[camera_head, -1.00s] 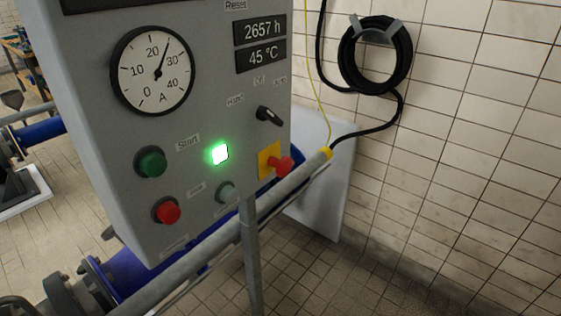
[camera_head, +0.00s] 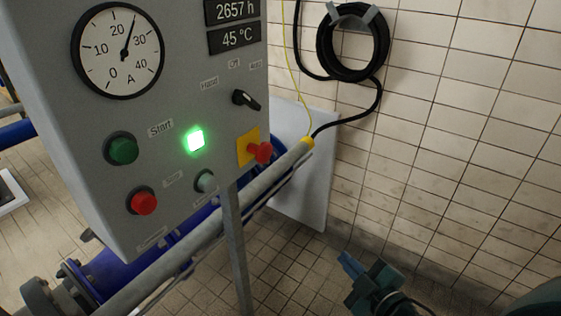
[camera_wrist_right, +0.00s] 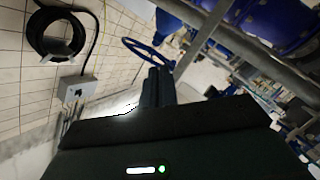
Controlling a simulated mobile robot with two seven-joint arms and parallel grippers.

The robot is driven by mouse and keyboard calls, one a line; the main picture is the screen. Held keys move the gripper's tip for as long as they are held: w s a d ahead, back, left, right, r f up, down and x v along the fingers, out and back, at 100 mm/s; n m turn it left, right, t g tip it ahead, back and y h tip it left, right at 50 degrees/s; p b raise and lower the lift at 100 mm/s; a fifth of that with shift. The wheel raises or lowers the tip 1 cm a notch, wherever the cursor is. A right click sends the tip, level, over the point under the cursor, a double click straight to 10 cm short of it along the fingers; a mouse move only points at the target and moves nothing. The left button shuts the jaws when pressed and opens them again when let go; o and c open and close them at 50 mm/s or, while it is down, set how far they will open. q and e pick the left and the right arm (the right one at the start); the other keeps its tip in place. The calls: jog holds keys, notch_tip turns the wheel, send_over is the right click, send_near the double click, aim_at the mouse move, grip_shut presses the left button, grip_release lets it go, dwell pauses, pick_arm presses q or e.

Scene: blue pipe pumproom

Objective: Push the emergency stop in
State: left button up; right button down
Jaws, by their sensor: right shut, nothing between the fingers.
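The emergency stop is a red mushroom button (camera_head: 261,152) on a yellow plate (camera_head: 246,147), at the lower right of the grey control panel (camera_head: 190,90) in the head view. The button stands out from the plate. My right gripper (camera_head: 345,258) is at the lower right of the head view, below and to the right of the button and well apart from it. Its fingers are shut and empty. They also show in the right wrist view (camera_wrist_right: 157,75), where I cannot make out the button. My left gripper is not in view.
The panel also carries a green button (camera_head: 122,149), another red button (camera_head: 143,201), a lit green lamp (camera_head: 195,139) and a black selector switch (camera_head: 245,99). A grey pipe (camera_head: 200,237) runs diagonally below it. A coiled black hose (camera_head: 352,42) hangs on the tiled wall.

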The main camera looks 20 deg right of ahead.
pick_arm(q)
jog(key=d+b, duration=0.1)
jog(key=b, duration=0.1)
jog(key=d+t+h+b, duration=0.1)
jog(key=b, duration=0.1)
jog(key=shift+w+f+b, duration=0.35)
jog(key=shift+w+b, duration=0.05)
pick_arm(e)
notch_tip(320, 180, up, 23)
jog(key=w+n+g+y, duration=0.1)
jog(key=n+y, duration=0.3)
jog(key=n, duration=1.3)
jog(key=a+n+g+y, duration=0.1)
jog(key=n+y, duration=0.4)
jog(key=n, duration=1.2)
jog(key=shift+w+a+g, duration=0.25)
jog(key=shift+w+g, duration=0.15)
jog(key=shift+g, duration=0.3)
jog(key=shift+w+a+r, duration=0.1)
jog(key=shift+r, duration=0.05)
